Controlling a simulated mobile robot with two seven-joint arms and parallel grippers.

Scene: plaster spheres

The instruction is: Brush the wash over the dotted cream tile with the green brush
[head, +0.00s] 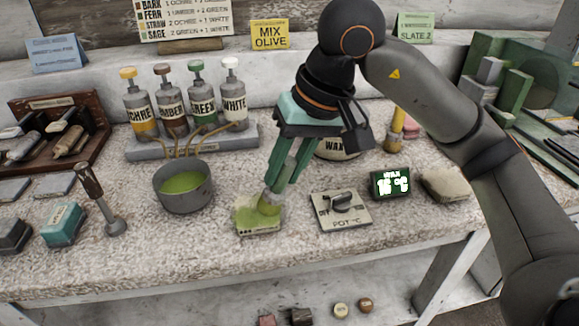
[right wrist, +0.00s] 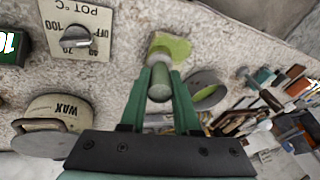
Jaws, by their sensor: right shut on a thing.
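My right gripper (head: 275,183) is shut on the green brush (head: 269,205), held nearly upright with its lower end at the tile. The tile (head: 250,228) lies flat on the bench, with olive-green wash over much of its top. In the right wrist view, the wash on the tile (right wrist: 178,48) shows beyond the fingertips (right wrist: 160,78), and a paler strip runs along its left side. The brush's rounded grey-green end (right wrist: 160,88) sits between the fingers. The bristles are mostly hidden, and I cannot make out dots. My left gripper is not in view.
A pot (head: 183,196) of green liquid stands left of the tile, below several labelled bottles (head: 203,100). A dial plate (head: 341,212) and a small display (head: 390,183) lie to the right. A wax tin (head: 338,149) stands behind. The bench's front edge is close.

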